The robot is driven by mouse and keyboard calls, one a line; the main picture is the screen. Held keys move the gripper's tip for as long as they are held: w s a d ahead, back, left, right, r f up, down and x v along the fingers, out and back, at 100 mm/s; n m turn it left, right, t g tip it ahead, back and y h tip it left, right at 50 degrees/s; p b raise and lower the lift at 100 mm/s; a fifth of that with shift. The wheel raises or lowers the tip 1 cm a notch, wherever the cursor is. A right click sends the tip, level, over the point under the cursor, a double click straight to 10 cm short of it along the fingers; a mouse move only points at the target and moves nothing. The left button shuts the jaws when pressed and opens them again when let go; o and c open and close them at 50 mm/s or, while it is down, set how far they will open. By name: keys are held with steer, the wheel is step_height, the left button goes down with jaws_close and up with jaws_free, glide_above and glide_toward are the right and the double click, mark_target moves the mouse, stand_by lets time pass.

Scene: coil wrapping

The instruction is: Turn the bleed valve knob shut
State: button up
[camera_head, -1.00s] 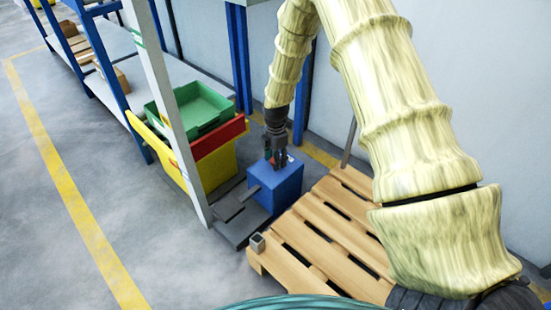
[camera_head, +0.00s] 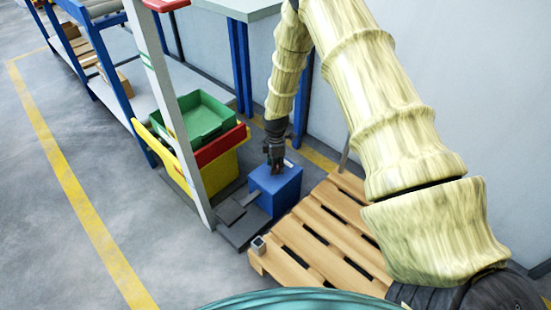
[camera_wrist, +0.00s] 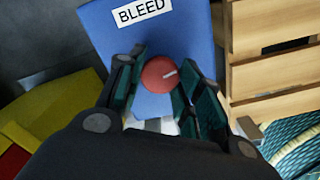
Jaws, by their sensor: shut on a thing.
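The blue valve box (camera_head: 285,190) stands on the floor beside the pallet in the head view. In the wrist view its top face (camera_wrist: 180,40) carries a "BLEED" label (camera_wrist: 141,12) and a round red knob (camera_wrist: 158,74) with a pale line pointing up and right. My gripper (camera_head: 275,168) reaches down onto the box top. In the wrist view my gripper (camera_wrist: 162,88) has its dark green fingers on either side of the red knob, shut on it.
A wooden pallet (camera_head: 318,221) lies right of the box. A yellow bin (camera_head: 221,170) and a green crate (camera_head: 203,118) stand to the left behind a white post (camera_head: 175,110). A dark base plate (camera_head: 240,228) lies at the box's left. Open floor lies further left.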

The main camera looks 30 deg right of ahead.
steer(key=m+p, duration=0.2)
steer(key=p, duration=0.1)
steer(key=m+p, duration=0.2)
steer(key=shift+r, duration=0.25)
steer(key=m+p, duration=0.4)
steer(key=m, duration=0.1)
steer(key=shift+f+m+p, duration=0.1)
steer(key=shift+m+p, duration=0.2)
steer(key=shift+p, duration=0.05)
steer(key=m+p, duration=0.3)
steer(key=m, duration=0.2)
steer(key=m+p, duration=0.1)
steer(key=m, duration=0.4)
steer(key=shift+f+m, duration=0.15)
steer(key=shift+m, duration=0.15)
steer(key=o, duration=1)
steer(key=shift+o, duration=0.2)
